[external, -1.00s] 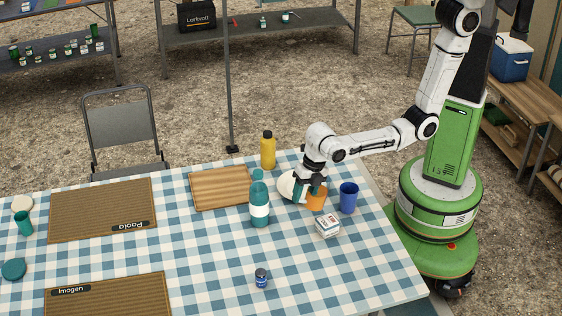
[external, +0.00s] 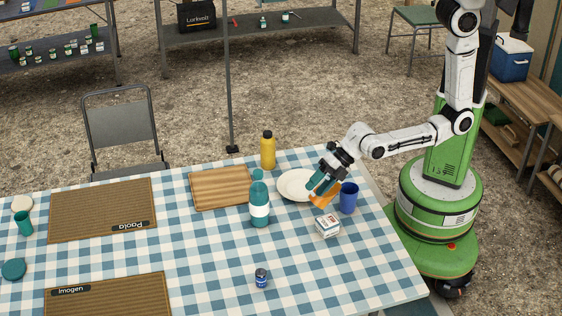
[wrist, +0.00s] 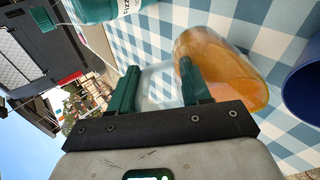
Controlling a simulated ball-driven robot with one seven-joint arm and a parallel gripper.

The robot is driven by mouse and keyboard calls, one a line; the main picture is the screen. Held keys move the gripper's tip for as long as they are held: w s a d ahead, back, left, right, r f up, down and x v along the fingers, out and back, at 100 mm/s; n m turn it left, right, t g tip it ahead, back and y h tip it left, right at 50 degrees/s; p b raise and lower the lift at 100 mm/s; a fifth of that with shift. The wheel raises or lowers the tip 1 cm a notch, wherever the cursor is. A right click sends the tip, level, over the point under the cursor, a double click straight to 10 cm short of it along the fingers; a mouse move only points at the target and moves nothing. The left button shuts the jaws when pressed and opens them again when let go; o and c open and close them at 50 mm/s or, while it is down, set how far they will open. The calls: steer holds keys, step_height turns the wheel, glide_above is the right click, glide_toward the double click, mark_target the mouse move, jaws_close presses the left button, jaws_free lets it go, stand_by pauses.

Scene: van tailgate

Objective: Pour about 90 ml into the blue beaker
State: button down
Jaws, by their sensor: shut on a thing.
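In the wrist view the orange cup (wrist: 225,78) lies beside the right finger of my gripper (wrist: 158,70), and a pale rounded shape shows between the fingers. The blue beaker (external: 348,199) stands upright on the table just right of the cup. It also shows in the wrist view (wrist: 305,92) at the right edge, apart from the cup. The beaker's contents and level cannot be made out, and no stream is visible.
A white plate (external: 291,184) lies left of my gripper. A small white box (external: 327,226) stands in front of the beaker. A teal bottle (external: 259,205), a yellow bottle (external: 268,151) and a wooden board (external: 220,188) are further left. The front middle of the checked cloth is mostly clear.

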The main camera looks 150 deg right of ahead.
steer(key=shift+s+a+r+t+h, duration=0.15)
steer(key=shift+s+r+t+h, duration=0.05)
steer(key=shift+r+t+h, duration=0.25)
steer(key=shift+r+t+b, duration=0.2)
steer(key=shift+t+b, duration=0.05)
steer(key=shift+b, duration=0.1)
steer(key=shift+s+a+r+t+h+b, duration=0.15)
steer(key=shift+s+r+t+h+b, duration=0.2)
steer(key=shift+b, duration=0.35)
steer(key=shift+b, duration=0.45)
steer(key=shift+a+r+t+b, duration=0.15)
steer(key=shift+r+t+b, duration=0.15)
steer(key=shift+t+b, duration=0.25)
steer(key=shift+s+r+h+b, duration=0.1)
steer(key=shift+h+b, duration=0.2)
steer(key=shift+s+r, duration=0.1)
steer(key=shift+s+a+r, duration=0.1)
steer(key=shift+s+b, duration=0.1)
steer(key=shift+b, duration=0.2)
